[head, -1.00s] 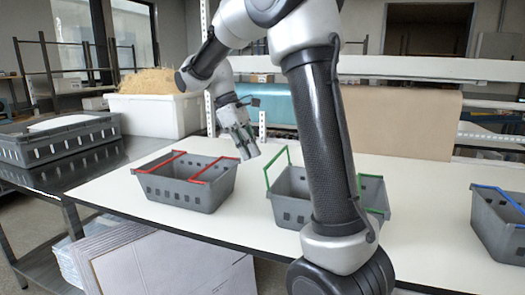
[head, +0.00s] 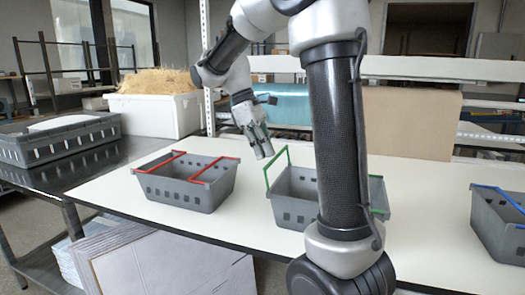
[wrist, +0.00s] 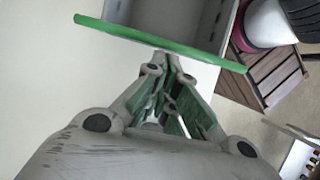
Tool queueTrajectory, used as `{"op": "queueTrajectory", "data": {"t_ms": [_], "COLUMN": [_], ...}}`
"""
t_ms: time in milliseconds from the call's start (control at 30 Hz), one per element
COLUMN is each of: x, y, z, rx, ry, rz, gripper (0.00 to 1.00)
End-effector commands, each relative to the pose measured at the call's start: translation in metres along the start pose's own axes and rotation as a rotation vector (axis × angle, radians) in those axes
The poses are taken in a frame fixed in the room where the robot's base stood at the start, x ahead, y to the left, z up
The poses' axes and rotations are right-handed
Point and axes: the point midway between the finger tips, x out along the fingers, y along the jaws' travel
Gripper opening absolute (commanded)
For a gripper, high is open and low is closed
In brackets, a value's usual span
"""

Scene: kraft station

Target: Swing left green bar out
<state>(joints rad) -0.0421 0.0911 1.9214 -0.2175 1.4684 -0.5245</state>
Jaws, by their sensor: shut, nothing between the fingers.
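The grey crate with green bars (head: 293,213) stands on the white table, partly hidden behind my arm. Its left green bar (head: 276,158) stands up above the rim at the crate's left end. In the wrist view the left green bar (wrist: 160,43) runs across the top, just beyond my fingertips. The right green bar (head: 380,211) is mostly hidden by my arm and appears low at the rim. My gripper (head: 264,152) is shut and empty, pointing down close to the left of the raised bar. I cannot tell whether it touches the bar.
A grey crate with red bars (head: 165,190) stands to the left, both bars across its top. A grey crate with blue bars (head: 492,228) is at the right edge. The white table (head: 240,222) is bare between the red and green crates.

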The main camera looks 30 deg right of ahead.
Motion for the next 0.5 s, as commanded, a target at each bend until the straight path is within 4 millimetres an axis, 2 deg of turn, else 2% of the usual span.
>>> {"op": "queueTrajectory", "data": {"t_ms": [500], "x": [-0.0015], "y": [-0.0002], "z": [0.0090], "rx": [0.002], "ry": [0.091], "rz": [-0.001], "gripper": [0.00]}}
